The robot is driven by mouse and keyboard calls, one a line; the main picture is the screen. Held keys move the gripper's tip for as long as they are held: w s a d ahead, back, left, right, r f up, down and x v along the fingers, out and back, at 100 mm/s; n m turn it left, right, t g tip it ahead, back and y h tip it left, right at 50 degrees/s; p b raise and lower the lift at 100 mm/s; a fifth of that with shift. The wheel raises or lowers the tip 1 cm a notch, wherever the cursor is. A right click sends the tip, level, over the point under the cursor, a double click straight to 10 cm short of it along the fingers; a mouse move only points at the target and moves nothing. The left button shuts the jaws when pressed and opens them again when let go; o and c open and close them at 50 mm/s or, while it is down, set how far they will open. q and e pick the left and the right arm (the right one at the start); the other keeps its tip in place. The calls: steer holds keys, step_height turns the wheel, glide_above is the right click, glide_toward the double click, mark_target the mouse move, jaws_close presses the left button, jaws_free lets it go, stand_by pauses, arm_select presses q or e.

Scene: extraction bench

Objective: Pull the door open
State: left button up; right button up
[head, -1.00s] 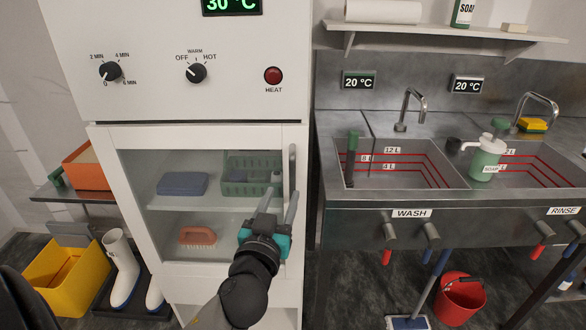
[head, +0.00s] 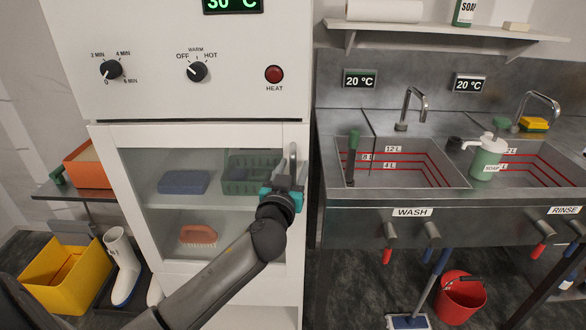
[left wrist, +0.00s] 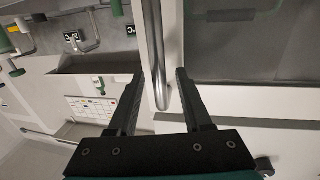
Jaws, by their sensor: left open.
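The cabinet door (head: 200,137) has a white frame and a glass pane, and it looks closed. Its upright metal bar handle (head: 292,158) is on the right side of the door. My left gripper (head: 288,178) is at the lower part of the handle, with its jaws open. In the left wrist view the handle (left wrist: 154,55) runs down between the two spread fingers of the gripper (left wrist: 157,90), with a gap visible on each side. The head view partly hides the fingertips behind the gripper's body. My right gripper is not in view.
Behind the glass are a blue block (head: 183,182), a green basket (head: 240,186) and a brush (head: 198,236). The sink counter (head: 350,228) stands close to the right. A yellow bin (head: 50,290) and white boots (head: 122,270) are on the floor at the left.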

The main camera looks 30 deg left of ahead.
arm_select(q)
steer(key=shift+c, duration=0.3)
jaws_close()
stand_by(1.1)
